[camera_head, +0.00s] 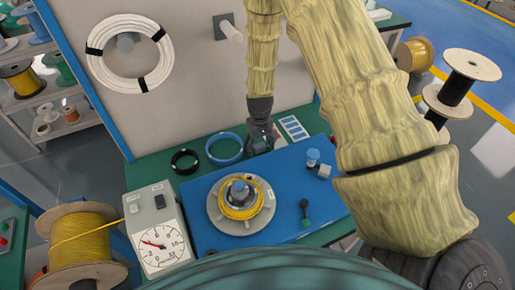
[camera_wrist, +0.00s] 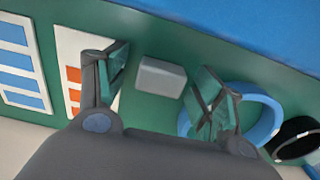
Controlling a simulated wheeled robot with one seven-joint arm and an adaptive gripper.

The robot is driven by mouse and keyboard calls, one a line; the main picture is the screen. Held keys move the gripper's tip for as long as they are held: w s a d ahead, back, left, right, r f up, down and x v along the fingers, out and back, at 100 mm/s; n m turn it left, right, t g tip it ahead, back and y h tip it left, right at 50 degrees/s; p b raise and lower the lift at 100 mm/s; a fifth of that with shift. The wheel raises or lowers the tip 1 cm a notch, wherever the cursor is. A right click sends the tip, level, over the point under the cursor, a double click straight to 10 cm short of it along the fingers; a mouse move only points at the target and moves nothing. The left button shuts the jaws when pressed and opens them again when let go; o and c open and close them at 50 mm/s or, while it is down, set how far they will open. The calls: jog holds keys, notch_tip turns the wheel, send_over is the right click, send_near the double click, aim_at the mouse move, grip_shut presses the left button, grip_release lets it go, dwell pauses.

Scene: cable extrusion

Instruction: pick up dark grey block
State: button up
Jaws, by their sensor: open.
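A small grey block (camera_wrist: 161,77) lies on the green bench top in the wrist view. It sits between and beyond the two spread fingers, apart from both as far as I can see. My gripper (camera_wrist: 158,84) is open and empty, with one finger on each side of the block in that view. In the head view my gripper (camera_head: 261,138) points down at the back of the bench, behind the blue unit. There the block is hidden or too small to make out.
A blue ring (camera_head: 224,149) and a black ring (camera_head: 185,161) lie left of my gripper. A striped card (camera_head: 294,128) lies to its right. The blue unit (camera_head: 203,232) in front carries a yellow coil (camera_head: 240,211) and small knobs. A panel (camera_head: 190,90) stands behind.

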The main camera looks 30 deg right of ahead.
aim_at(259, 145)
jog(key=shift+c, duration=0.2)
jog(key=c, duration=1.1)
jog(key=shift+o, duration=0.2)
jog(key=shift+r, duration=0.1)
jog(key=shift+r+b, duration=1.25)
jog(key=shift+r, duration=3.7)
